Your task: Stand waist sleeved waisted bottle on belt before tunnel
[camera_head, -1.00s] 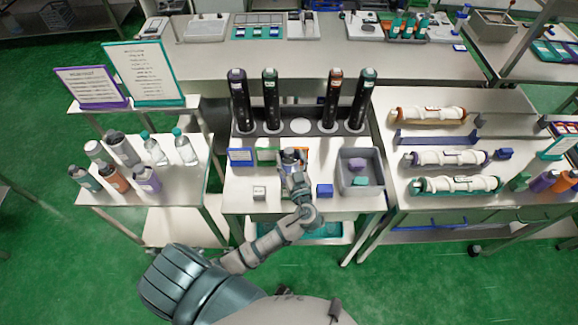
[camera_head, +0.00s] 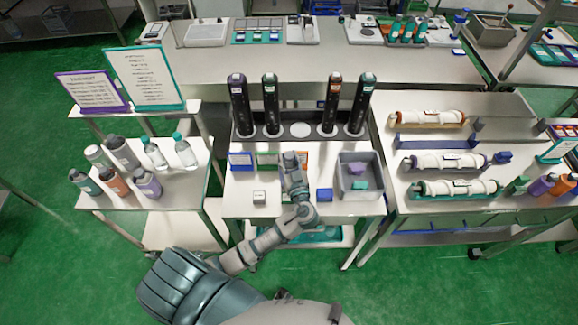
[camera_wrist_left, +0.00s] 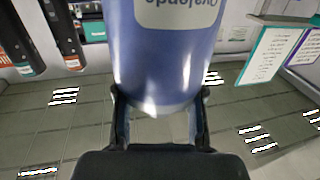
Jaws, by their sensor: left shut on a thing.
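My left gripper (camera_head: 291,163) is over the middle table, in front of the rack of dark tubes. In the left wrist view its two fingers (camera_wrist_left: 160,100) are shut on a blue-purple bottle (camera_wrist_left: 168,60), one on each side. A pale label with upside-down lettering shows on the bottle. Its far end is cut off by the frame, so I cannot tell its waist or sleeve. In the head view my gripper mostly hides this bottle. My right gripper is not in view. I cannot make out a belt or tunnel with certainty.
Dark upright tubes stand in a rack (camera_head: 301,130). A grey bin (camera_head: 344,185) with purple and teal pieces is right of my gripper, near a blue block (camera_head: 324,194). A white block (camera_head: 259,196) is left. Several bottles stand on the left table (camera_head: 185,205). White rolls (camera_head: 455,188) lie on the right table.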

